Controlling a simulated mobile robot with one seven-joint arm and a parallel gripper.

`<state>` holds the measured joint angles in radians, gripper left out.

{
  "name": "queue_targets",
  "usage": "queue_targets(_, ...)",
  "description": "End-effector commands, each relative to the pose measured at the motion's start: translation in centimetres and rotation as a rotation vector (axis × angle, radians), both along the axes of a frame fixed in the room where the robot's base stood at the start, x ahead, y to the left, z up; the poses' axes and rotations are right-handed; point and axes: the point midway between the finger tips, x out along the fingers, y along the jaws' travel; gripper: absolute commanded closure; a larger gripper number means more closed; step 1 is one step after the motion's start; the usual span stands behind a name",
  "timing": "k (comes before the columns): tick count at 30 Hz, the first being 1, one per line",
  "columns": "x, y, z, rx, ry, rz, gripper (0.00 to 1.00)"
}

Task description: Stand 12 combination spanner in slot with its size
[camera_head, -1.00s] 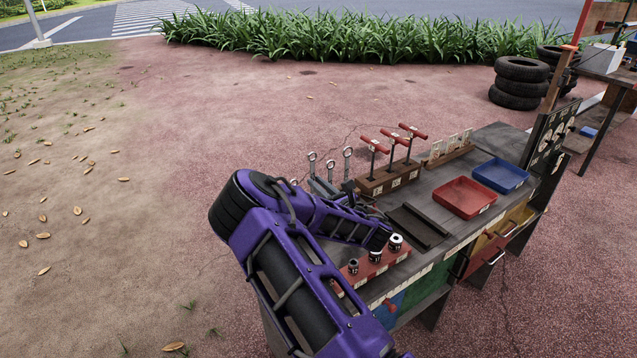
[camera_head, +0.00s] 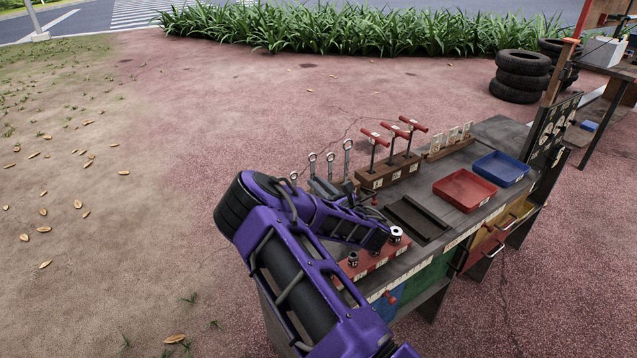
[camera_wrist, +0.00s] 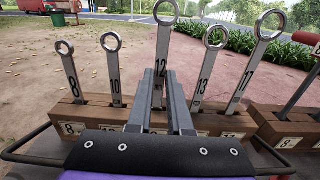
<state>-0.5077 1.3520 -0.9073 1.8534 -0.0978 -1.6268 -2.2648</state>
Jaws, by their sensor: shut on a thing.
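The 12 combination spanner (camera_wrist: 160,62) stands upright in the wrist view, ring end up, between the 10 spanner (camera_wrist: 113,72) and the 13 spanner (camera_wrist: 209,68). My gripper (camera_wrist: 160,78) is shut on its shank, one finger on each side. The 12 is at the wooden spanner rack (camera_wrist: 98,115), in line with the gap between the 10 and 13. The fingers and wrist hide its lower end and the slot label there, so I cannot tell whether it is seated.
The 8 spanner (camera_wrist: 68,70) and 17 spanner (camera_wrist: 250,70) stand at the rack's ends. A block of red T-handled tools (camera_head: 390,172) stands right beside it. Sockets on a red holder (camera_head: 365,262), a red tray (camera_head: 467,190) and a blue tray (camera_head: 501,168) share the cart top.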

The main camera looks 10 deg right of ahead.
Motion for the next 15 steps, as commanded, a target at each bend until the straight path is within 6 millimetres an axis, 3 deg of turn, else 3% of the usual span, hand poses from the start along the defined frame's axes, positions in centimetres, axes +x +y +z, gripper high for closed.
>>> queue_targets(15,0.0,0.0,-1.3,0.0,-0.001,0.0,1.0)
